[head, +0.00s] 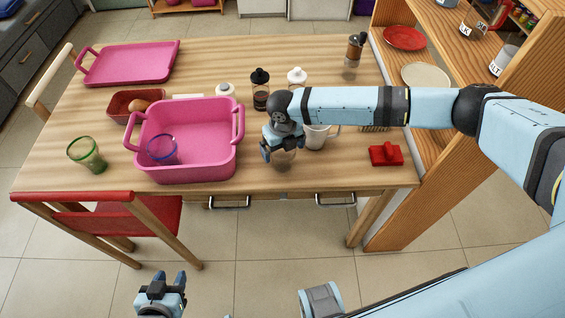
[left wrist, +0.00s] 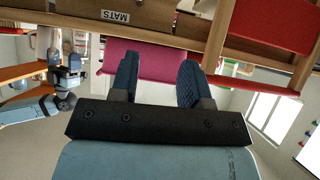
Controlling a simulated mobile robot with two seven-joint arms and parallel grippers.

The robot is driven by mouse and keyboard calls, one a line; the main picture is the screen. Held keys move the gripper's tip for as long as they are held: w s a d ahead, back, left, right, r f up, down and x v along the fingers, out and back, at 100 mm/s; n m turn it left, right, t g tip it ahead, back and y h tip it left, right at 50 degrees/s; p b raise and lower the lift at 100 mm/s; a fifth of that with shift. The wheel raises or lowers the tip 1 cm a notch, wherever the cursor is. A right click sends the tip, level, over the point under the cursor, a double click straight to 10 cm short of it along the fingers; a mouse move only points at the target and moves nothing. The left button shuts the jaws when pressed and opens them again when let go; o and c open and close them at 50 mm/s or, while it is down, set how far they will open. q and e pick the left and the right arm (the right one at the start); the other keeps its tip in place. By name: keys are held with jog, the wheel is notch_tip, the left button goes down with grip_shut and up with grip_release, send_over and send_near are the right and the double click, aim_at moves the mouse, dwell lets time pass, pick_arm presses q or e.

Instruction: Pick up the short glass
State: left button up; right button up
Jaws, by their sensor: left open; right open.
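A short clear glass (head: 283,160) stands near the table's front edge, directly below my right gripper (head: 282,148), which partly covers it. The right gripper is open and points down over the glass; I cannot tell whether its fingers are around it or just above it. My left gripper (head: 161,283) is open and empty, low in front of the table, away from the glass. Its two fingers also show in the left wrist view (left wrist: 158,80).
A white mug (head: 316,137) stands close beside the right gripper. A red object (head: 386,155) lies at the table's right. Bottles (head: 260,88) stand behind, a pink tray (head: 128,63) lies at back left, and a red chair (head: 112,217) is at front left.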

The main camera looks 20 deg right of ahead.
notch_tip(320, 180, down, 2)
jog(key=shift+f+b, duration=0.1)
jog(key=shift+b, duration=0.4)
jog(key=shift+c, duration=0.5)
jog(key=c, duration=0.8)
jog(key=shift+r, duration=0.25)
